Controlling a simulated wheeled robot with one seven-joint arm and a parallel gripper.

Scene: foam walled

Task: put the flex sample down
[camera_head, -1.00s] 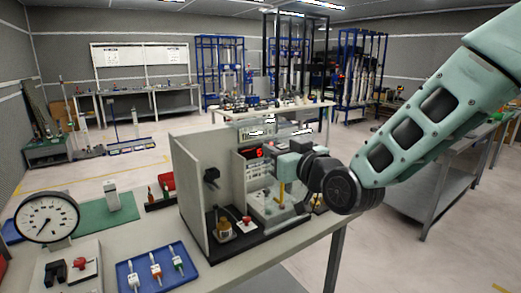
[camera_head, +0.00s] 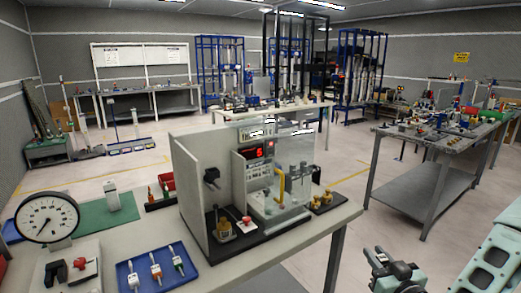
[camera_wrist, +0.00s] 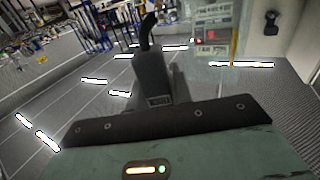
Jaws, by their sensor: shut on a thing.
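My gripper (camera_head: 382,258) is at the bottom right of the head view, beyond the right end of the near bench (camera_head: 130,222). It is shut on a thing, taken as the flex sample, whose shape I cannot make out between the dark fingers. In the wrist view a dark gripper part (camera_wrist: 152,78) sticks up from the wrist, with a curved black tip at its top; the sample is not clearly seen there. The tester (camera_head: 262,175) with clear walls and a red lit display stands on the near bench, apart from my gripper.
A blue tray (camera_head: 133,277) with several small samples, a dial gauge (camera_head: 47,217) and a green mat (camera_head: 100,214) are on the near bench. Brass-coloured parts (camera_head: 322,200) stand right of the tester. Another bench (camera_head: 432,142) is at the right, crowded on top. Open floor lies between.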

